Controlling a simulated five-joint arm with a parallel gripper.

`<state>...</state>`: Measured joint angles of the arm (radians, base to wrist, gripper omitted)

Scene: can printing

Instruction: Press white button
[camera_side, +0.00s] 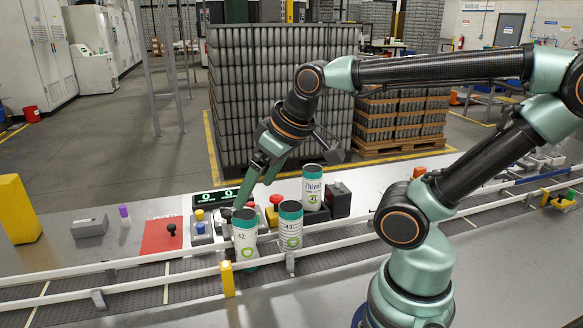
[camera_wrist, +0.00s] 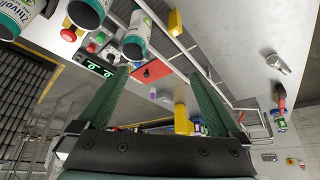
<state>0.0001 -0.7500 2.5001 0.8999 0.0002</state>
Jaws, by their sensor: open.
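My gripper (camera_side: 256,187) is open and empty, pointing down over the control panel behind the white-and-teal cans. In the wrist view its two green fingers (camera_wrist: 156,72) stand wide apart. The panel has a yellow button (camera_side: 199,214), a blue button (camera_side: 199,228) and a red mushroom button (camera_side: 276,199). The red mushroom button also shows in the wrist view (camera_wrist: 69,34). I cannot clearly pick out the white button; part of the panel is hidden by my fingers and the cans. A dark display (camera_side: 214,196) with green digits stands behind the buttons.
Cans (camera_side: 245,238), (camera_side: 290,226) and (camera_side: 312,187) stand close to the panel. A black-handled lever (camera_side: 171,229) rises from a red plate (camera_side: 158,237). White rails (camera_side: 130,262) run along the conveyor. A yellow block (camera_side: 18,209) stands far left.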

